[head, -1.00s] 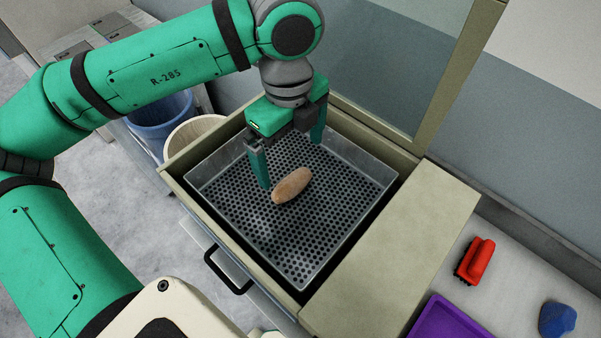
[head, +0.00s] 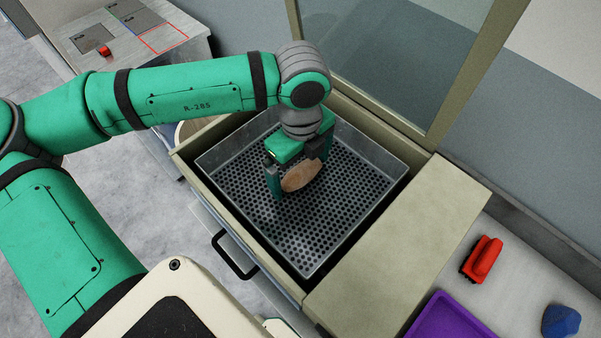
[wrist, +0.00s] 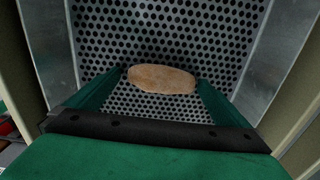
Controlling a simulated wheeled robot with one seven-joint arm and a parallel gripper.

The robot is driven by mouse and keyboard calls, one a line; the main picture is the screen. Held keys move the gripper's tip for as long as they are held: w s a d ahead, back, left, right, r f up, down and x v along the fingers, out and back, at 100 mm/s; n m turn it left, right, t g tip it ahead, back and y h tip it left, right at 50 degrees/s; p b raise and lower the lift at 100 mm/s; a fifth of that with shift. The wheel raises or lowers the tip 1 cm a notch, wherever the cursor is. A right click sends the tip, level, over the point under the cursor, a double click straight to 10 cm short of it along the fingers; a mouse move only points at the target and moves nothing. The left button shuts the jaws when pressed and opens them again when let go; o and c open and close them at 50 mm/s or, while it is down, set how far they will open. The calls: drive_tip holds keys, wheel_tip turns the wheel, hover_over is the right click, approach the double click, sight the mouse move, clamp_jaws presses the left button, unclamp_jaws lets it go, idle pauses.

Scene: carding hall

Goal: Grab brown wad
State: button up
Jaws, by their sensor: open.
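The brown wad (head: 302,175) is an oval, tan-brown lump in the perforated metal tray (head: 335,222). In the wrist view the wad (wrist: 162,79) lies crosswise between the fingertips, its long side spanning from one finger toward the other. My gripper (head: 298,182) is low in the tray at the wad, with its fingers apart; in the wrist view the gripper's green fingers (wrist: 160,88) stand at either end of the wad. I cannot tell whether either finger touches it.
The tray sits inside a beige box with raised walls (head: 400,255) and an upright glass panel (head: 395,60) behind. A small red item (head: 104,51) lies on the bench at upper left.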

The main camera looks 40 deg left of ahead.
drive_tip(key=c, duration=0.9)
drive_tip(key=shift+c, duration=0.2)
drive_tip(key=shift+r, duration=0.15)
